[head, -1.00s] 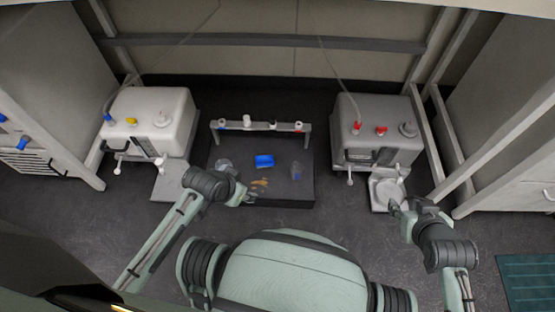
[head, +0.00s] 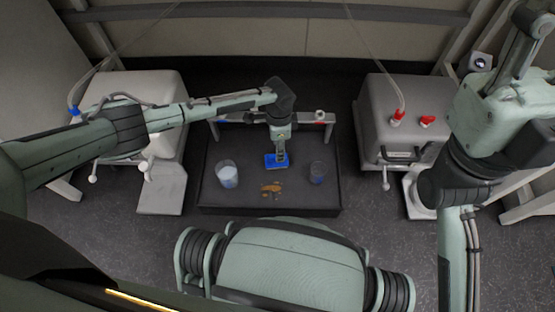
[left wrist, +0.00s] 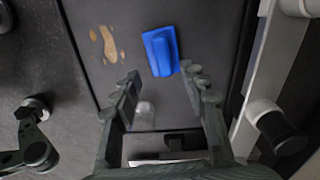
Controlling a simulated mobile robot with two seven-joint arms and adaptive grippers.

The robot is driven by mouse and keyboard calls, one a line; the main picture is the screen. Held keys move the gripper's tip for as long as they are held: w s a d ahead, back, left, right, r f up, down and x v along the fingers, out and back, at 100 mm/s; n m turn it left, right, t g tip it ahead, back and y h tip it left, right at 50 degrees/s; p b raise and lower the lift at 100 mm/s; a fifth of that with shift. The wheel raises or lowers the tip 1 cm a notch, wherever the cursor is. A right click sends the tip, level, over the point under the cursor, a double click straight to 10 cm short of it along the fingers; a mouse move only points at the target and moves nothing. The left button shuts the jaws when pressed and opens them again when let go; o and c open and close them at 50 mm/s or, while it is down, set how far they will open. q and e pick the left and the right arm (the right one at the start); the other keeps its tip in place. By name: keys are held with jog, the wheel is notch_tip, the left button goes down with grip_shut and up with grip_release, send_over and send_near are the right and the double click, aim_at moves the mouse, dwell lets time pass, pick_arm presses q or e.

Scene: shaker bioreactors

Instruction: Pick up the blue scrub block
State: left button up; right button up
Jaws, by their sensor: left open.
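The blue scrub block (head: 269,161) lies on the dark platform (head: 240,199), behind brown stains (head: 271,188). My left gripper (head: 281,157) points down at the block from above and partly covers it. In the left wrist view the blue block (left wrist: 161,51) lies just beyond the two spread fingertips (left wrist: 162,76), with no finger seen closed on it. The left gripper is open and empty. My right arm rises at the right of the head view, and its gripper does not show.
A clear cup (head: 226,174) stands left of the block and another cup (head: 317,172) right of it. A low rack (head: 322,118) stands behind. White machines flank the platform, left (head: 150,90) and right (head: 378,110).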

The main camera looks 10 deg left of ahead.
aim_at(271, 163)
pick_arm(q)
jog(key=f+b, duration=0.1)
jog(key=f, duration=0.2)
jog(key=f+b, duration=0.1)
jog(key=f, duration=0.1)
jog(key=shift+w+a+f+b, duration=0.15)
jog(key=shift+a+f+b, duration=0.2)
grip_shut()
